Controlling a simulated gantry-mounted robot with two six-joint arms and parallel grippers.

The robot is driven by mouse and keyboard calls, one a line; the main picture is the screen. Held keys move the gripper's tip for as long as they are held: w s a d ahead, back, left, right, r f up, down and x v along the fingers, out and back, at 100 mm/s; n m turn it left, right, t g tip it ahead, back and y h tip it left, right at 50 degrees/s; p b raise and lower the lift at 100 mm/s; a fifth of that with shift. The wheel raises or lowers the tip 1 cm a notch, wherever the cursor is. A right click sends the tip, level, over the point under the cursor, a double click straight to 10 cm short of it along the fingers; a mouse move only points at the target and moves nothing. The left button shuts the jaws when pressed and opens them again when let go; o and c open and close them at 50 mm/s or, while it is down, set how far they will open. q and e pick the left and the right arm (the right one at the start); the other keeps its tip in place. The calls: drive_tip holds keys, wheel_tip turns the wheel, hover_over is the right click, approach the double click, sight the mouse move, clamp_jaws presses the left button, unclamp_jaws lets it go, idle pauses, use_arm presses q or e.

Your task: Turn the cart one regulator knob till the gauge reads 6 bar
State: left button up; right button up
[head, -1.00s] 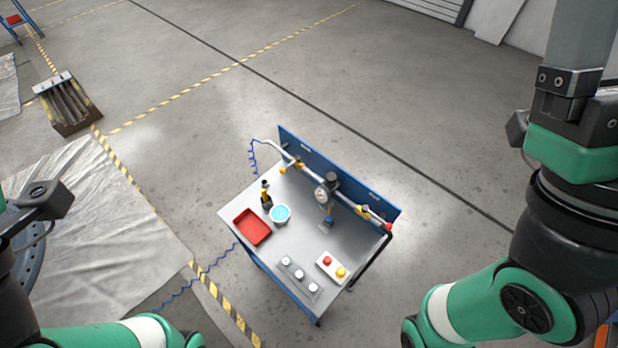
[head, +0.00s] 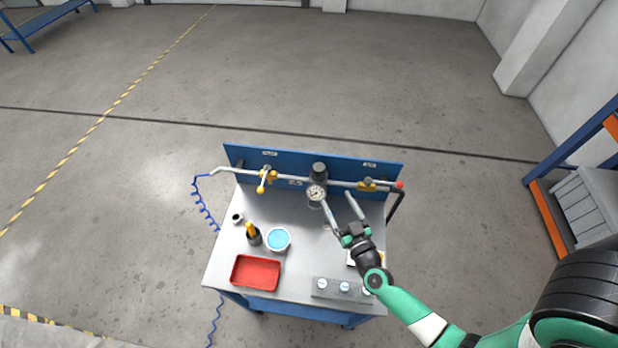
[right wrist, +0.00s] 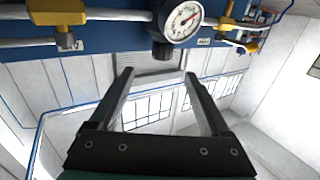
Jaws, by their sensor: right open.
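The cart (head: 225,262) has a grey top and a blue back panel. A regulator with a black knob (head: 319,169) and a round white gauge (head: 316,193) sits mid-pipe on it. The right wrist view shows the gauge (right wrist: 183,20) large, with the black knob (right wrist: 162,47) beside it; its needle shows, but I cannot read the figures. My right gripper (head: 337,200) is open and empty, its fingertips just to the right of and in front of the gauge. In the right wrist view, the gripper's fingers (right wrist: 157,78) are apart, short of the knob. My left gripper is out of view.
Yellow-handled valves (head: 262,183) (head: 367,185) flank the regulator on the pipe. An orange-and-blue rack (head: 550,210) stands right.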

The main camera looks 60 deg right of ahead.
sight(321, 173)
drive_tip(key=b+x, duration=0.2)
drive_tip(key=x, duration=1)
drive_tip(key=shift+w+a+r, duration=0.1)
drive_tip(key=shift+a+r, duration=0.1)
clamp_jaws()
